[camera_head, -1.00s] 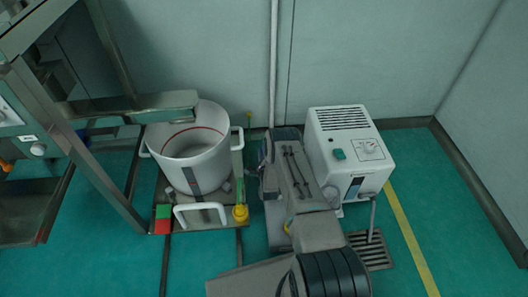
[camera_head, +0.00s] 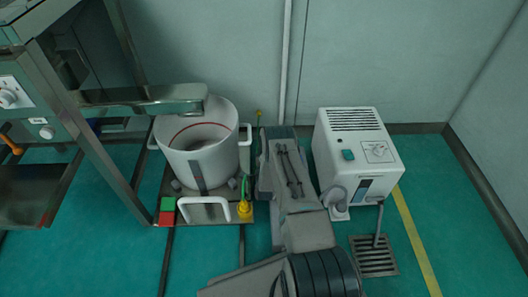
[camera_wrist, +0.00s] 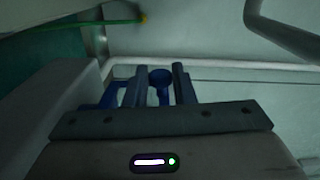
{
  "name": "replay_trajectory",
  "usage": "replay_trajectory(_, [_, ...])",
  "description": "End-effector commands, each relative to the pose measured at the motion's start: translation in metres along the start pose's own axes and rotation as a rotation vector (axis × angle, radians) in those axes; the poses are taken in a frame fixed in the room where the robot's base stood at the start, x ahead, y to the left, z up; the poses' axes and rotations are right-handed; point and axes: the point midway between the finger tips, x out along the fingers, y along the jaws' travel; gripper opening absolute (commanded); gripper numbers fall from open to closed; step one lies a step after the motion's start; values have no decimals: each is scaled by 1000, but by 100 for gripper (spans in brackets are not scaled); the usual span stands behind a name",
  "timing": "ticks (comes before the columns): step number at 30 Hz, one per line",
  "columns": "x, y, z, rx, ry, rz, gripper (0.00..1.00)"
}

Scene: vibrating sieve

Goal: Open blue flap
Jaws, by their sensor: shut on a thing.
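In the wrist view a blue part with a round knob (camera_wrist: 160,77) sits between the two fingers of my gripper (camera_wrist: 159,88). I take it for the blue flap's handle, and my gripper is shut on it. More blue shows just left of the fingers. The flap's body and its hinge are hidden. In the head view my arm covers the place between the white pot and the white box, and neither the fingertips nor the flap can be made out.
A white pot (camera_head: 201,160) stands left of my arm on a wheeled base with a white handle (camera_head: 203,203). A white box (camera_head: 377,185) with a green switch stands close on the right. A metal frame (camera_head: 95,150) is at the far left. A floor grate (camera_head: 374,262) lies front right.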

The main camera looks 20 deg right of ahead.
Motion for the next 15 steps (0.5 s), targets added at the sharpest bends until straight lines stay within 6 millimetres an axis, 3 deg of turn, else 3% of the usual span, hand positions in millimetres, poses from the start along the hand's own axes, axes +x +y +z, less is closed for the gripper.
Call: replay_trajectory(15, [-4, 4, 6, -56, -3, 6, 0])
